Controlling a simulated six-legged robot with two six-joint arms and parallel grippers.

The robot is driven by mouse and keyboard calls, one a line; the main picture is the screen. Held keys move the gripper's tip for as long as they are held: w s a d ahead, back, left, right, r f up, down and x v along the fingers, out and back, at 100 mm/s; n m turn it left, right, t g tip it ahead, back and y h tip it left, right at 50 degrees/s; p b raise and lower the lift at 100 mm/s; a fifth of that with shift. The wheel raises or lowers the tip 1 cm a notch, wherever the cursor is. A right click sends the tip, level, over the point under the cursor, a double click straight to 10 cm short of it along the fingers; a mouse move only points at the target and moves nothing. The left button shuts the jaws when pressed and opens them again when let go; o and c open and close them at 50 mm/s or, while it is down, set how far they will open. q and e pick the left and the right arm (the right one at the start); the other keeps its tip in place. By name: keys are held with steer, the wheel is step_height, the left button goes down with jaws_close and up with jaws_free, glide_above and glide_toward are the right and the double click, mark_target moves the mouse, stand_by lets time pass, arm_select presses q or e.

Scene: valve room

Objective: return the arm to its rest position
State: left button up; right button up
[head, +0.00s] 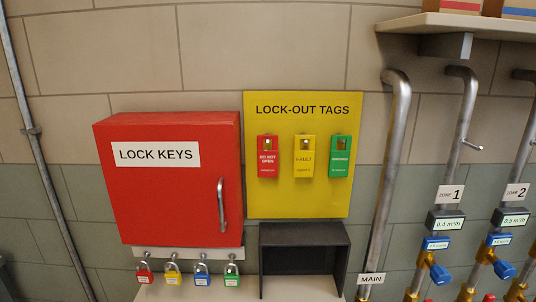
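Neither of my grippers nor my arms shows in the head view. A red cabinet labelled LOCK KEYS (150,205) hangs on the wall at the left, with its door shut and a silver handle (221,205) on the right side. To its right is a yellow board labelled LOCK-OUT TAGS (340,115). A red tag (267,160), a yellow tag (304,160) and a green tag (340,160) hang on it.
Several padlocks (202,279) hang below the cabinet. A dark open box (304,234) stands beneath the board. Pipes, including one labelled MAIN (393,150), and blue valve handles (439,275) are at the right. A shelf (450,24) juts out at the upper right.

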arm_select(q)
steer(key=shift+w, duration=0.15)
stand_by(0.4)
steer(key=c, duration=0.7)
arm_select(e)
steer(key=c, duration=0.7)
arm_select(q)
steer(key=shift+c, duration=0.9)
steer(key=shift+d, duration=0.1)
arm_select(e)
steer(key=shift+d, duration=0.15)
